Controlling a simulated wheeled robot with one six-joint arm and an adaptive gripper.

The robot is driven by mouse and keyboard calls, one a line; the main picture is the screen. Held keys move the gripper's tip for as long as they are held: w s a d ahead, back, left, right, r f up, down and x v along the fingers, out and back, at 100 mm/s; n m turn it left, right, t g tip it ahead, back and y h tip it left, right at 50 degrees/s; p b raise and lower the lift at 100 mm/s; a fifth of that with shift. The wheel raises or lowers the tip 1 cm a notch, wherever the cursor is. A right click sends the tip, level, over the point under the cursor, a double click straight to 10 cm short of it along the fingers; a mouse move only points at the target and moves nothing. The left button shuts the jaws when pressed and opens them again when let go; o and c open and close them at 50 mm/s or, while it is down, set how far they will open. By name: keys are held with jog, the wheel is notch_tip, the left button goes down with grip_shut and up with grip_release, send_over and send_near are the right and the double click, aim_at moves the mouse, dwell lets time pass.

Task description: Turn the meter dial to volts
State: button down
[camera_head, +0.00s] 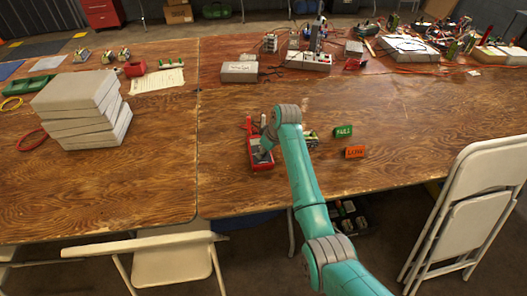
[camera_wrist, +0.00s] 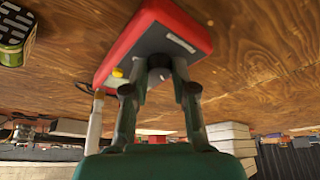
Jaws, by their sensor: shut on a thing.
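The red meter (camera_head: 262,165) lies on the wooden table, just left of my arm's end. In the wrist view the meter (camera_wrist: 132,33) shows a red rim, a dark grey face, a white label and a yellow spot. Its dark round dial (camera_wrist: 158,77) sits between my fingertips. My gripper (camera_wrist: 160,73) is shut on the dial. The dial's pointer and markings cannot be read. In the head view my wrist hides part of the meter, and my gripper (camera_head: 263,153) is small there.
A green card (camera_head: 343,131) and an orange card (camera_head: 355,151) stand to the right. A stack of grey blocks (camera_head: 82,108) stands at left. A grey box (camera_head: 239,72) and electronics crowd the back. Folding chairs (camera_head: 476,205) stand in front. Table right of the cards is clear.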

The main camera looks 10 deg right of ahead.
jog(key=m, duration=0.2)
jog(key=m+h, duration=0.1)
jog(key=m, duration=0.1)
jog(key=m+t+h, duration=0.1)
jog(key=shift+s+a+m, duration=0.1)
jog(key=shift+a+m, duration=0.2)
jog(key=shift+m, duration=0.1)
jog(key=m+h, duration=0.1)
jog(key=m, duration=0.3)
jog(key=shift+a+m+h, duration=0.1)
jog(key=shift+m+h, duration=0.3)
jog(key=c, duration=0.9)
grip_release()
jog(key=v, duration=1.2)
jog(key=shift+a, duration=0.1)
